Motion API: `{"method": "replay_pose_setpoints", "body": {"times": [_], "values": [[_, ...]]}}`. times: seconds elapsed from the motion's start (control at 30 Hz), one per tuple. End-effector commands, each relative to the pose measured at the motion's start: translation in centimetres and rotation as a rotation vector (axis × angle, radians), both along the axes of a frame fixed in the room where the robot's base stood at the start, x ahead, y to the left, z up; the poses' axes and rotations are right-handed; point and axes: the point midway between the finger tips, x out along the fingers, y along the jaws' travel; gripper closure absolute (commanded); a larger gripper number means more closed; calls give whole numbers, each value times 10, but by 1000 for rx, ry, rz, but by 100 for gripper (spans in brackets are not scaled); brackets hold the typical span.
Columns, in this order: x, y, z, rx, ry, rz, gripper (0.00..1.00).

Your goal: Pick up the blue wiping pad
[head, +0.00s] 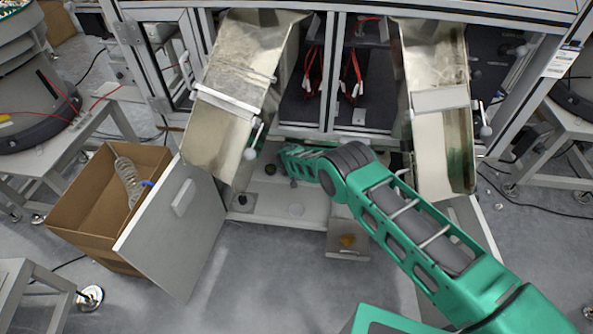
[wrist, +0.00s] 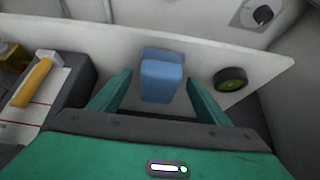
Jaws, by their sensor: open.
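The blue wiping pad (wrist: 161,78) is in the wrist view, on a pale grey-white surface. It is a light blue block with a darker blue part at its far end. My gripper (wrist: 159,79) is open, with one green finger on each side of the pad. A gap shows between the pad and each finger, so the jaws are not closed on it. The pad cannot be made out in the head view, where my arm reaches into the low space between the two metal chutes.
A dark round thing with a green-yellow face (wrist: 230,79) is right of the pad. In the head view, metal chutes (head: 232,105) and (head: 436,110) flank my arm; a cardboard box (head: 80,207) stands left.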

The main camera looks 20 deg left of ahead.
Motion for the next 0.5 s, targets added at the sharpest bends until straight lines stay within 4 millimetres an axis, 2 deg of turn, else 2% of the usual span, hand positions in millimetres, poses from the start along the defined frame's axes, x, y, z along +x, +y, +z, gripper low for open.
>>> {"method": "replay_pose_setpoints", "body": {"times": [0.13, 0.47, 0.5], "values": [[5, 1, -9, 0, 0, 0, 30], [6, 1, -10, 0, 0, 0, 30], [6, 1, -10, 0, 0, 0, 34]]}}
